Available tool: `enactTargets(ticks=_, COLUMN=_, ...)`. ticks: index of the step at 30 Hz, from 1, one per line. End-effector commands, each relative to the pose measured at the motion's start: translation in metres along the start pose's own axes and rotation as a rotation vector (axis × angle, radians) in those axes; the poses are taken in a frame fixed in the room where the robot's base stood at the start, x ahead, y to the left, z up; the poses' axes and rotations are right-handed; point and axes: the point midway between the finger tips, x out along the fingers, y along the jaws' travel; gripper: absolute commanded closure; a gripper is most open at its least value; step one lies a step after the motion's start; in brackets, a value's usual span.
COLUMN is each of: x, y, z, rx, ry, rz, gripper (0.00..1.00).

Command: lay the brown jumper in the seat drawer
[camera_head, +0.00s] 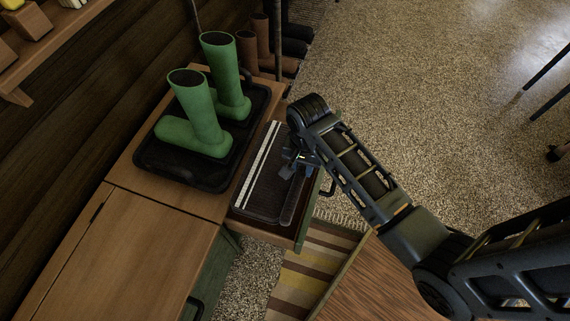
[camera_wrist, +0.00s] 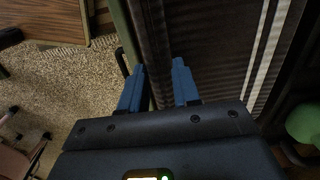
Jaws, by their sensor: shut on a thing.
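The brown jumper (camera_head: 262,202) is a dark, ribbed, folded piece with pale stripes. It lies flat within the open seat drawer (camera_head: 262,236), which is pulled out from the wooden bench. My gripper (camera_head: 289,169) is over the drawer's front side, near its green front panel. In the wrist view, the blue fingers of my gripper (camera_wrist: 158,82) are at the jumper's edge, with dark brown cloth between them. The ribbed jumper (camera_wrist: 225,50) fills the right of that view. The exact grip is hard to see, and my arm hides part of the drawer.
Brown boots (camera_head: 260,40) stand beyond the bench. A striped rug (camera_head: 305,275) and a wooden surface (camera_head: 375,285) lie in front. The carpet at the right is mostly clear.

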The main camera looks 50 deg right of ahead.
Motion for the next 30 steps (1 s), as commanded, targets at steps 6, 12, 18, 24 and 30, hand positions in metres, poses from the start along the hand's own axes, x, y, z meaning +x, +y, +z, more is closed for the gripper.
enactTargets(ticks=6, x=0.056, y=-0.001, z=0.000, rx=-0.002, ry=-0.001, rz=0.001, gripper=1.00)
enactTargets(ticks=12, x=0.098, y=-0.001, z=-0.001, rx=-0.001, ry=-0.001, rz=0.001, gripper=1.00)
enactTargets(ticks=18, x=0.109, y=-0.012, z=-0.024, rx=0.004, ry=0.004, rz=-0.006, gripper=1.00)
enactTargets(ticks=24, x=0.108, y=-0.018, z=-0.041, rx=0.001, ry=0.002, rz=-0.002, gripper=1.00)
enactTargets(ticks=30, x=0.108, y=-0.024, z=-0.055, rx=0.002, ry=0.002, rz=-0.003, gripper=1.00)
